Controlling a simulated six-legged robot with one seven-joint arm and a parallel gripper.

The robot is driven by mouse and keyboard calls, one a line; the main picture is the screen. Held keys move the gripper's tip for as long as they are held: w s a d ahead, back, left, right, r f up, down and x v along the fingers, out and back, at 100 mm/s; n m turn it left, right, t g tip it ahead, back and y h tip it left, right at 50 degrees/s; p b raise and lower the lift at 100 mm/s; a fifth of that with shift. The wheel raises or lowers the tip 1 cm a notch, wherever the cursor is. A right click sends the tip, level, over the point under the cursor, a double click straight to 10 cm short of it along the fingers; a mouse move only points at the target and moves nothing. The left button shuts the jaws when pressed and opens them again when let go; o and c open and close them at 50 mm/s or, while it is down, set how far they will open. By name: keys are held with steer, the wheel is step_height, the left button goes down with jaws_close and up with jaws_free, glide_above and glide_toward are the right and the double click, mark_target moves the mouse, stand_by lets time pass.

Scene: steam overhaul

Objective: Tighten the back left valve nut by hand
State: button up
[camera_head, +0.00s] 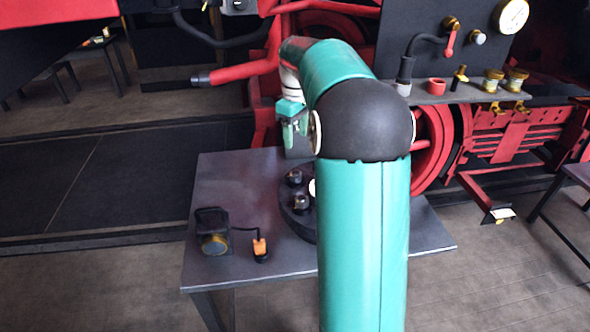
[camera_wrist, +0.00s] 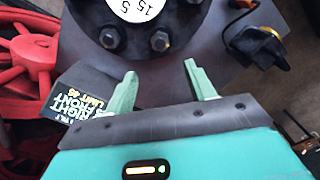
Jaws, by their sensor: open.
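A round black valve flange (camera_head: 287,213) with dark nuts lies on the grey table (camera_head: 235,180), partly hidden behind my arm. Two nuts show on its left side in the head view; the farther one (camera_head: 294,177) is the back left nut. In the wrist view the flange (camera_wrist: 88,14) is at the top, with a white dial marked 15 and 5 (camera_wrist: 138,10) and several nuts, one at its lower edge (camera_wrist: 160,42). I cannot tell which is the back left there. My gripper (camera_wrist: 162,86) is open and empty, its fingers apart from the nuts. It also shows in the head view (camera_head: 293,128).
Red locomotive wheels (camera_head: 432,150) stand behind.

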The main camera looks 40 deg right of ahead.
mark_target(295, 172)
step_height(295, 172, down, 13)
steer(key=shift+r, duration=0.1)
steer(key=shift+c, duration=0.4)
steer(key=c, duration=0.9)
steer(key=shift+m, duration=0.3)
steer(key=m, duration=0.5)
steer(key=shift+m, duration=1.9)
